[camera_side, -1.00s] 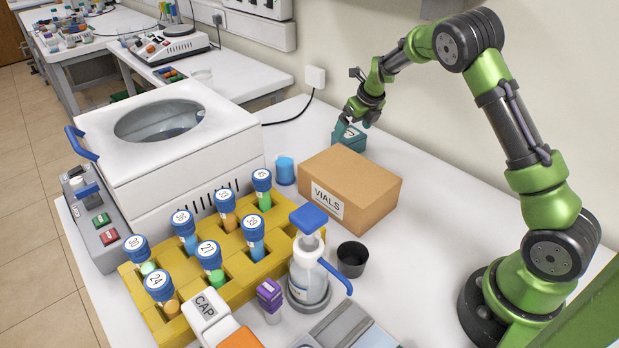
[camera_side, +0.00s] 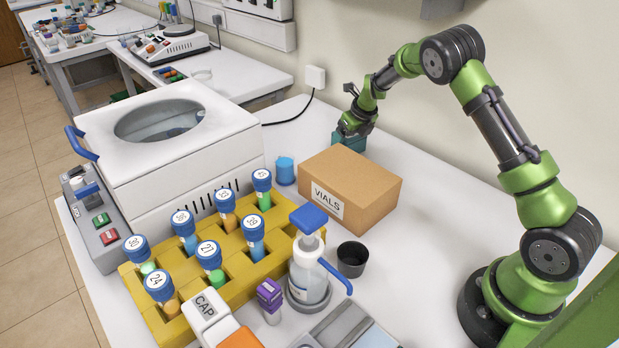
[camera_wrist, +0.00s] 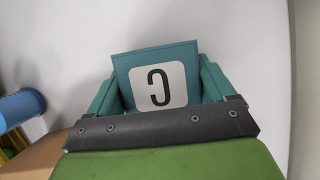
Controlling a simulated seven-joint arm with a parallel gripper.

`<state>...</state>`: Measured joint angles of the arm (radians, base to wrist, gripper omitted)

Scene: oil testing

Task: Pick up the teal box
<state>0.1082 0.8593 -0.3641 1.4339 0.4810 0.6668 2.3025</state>
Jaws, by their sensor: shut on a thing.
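The teal box (camera_side: 350,143) stands on the white table behind the cardboard box, partly hidden by my gripper and the cardboard. My gripper (camera_side: 354,130) is above it with its fingers down around its sides, shut on it.
A cardboard box (camera_side: 350,187) marked VIALS stands just in front of the teal box. A blue-capped cup (camera_side: 285,171) is to its left. A yellow rack (camera_side: 205,275) of capped tubes, a pump bottle (camera_side: 309,262) and a dark cup (camera_side: 352,259) stand nearer. The wall is close behind.

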